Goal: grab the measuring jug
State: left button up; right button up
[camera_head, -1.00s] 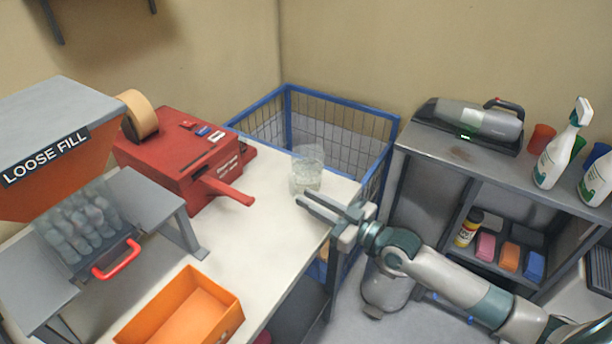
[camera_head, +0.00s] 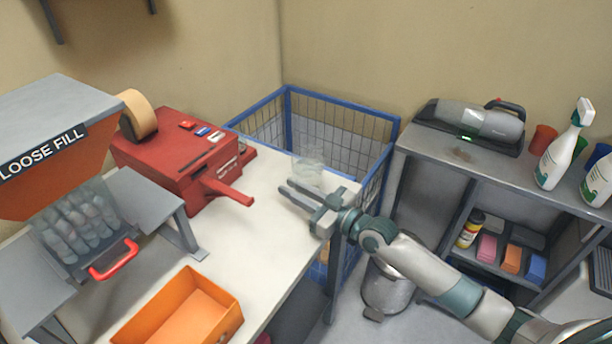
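The measuring jug (camera_head: 308,172) is a clear, see-through vessel on the white table's far right corner. My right gripper (camera_head: 287,187) reaches in from the right, low over the table, just in front of the jug in the picture. Its two fingers are apart with a gap between them, and nothing shows between them. I cannot tell whether a finger touches the jug; the gripper hides part of its lower side. My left gripper is not in view.
A red tape machine (camera_head: 182,160) stands left of the jug, its lever (camera_head: 228,191) pointing toward it. An orange bin (camera_head: 182,312) sits at the table's front. A blue wire basket (camera_head: 345,140) stands behind. A grey shelf (camera_head: 432,150) with bottles is at right.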

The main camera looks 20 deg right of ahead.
jog(key=shift+w+a, duration=0.1)
jog(key=shift+w, duration=0.05)
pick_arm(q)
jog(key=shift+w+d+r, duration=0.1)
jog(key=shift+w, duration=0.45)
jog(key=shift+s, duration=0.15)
pick_arm(e)
grip_shut()
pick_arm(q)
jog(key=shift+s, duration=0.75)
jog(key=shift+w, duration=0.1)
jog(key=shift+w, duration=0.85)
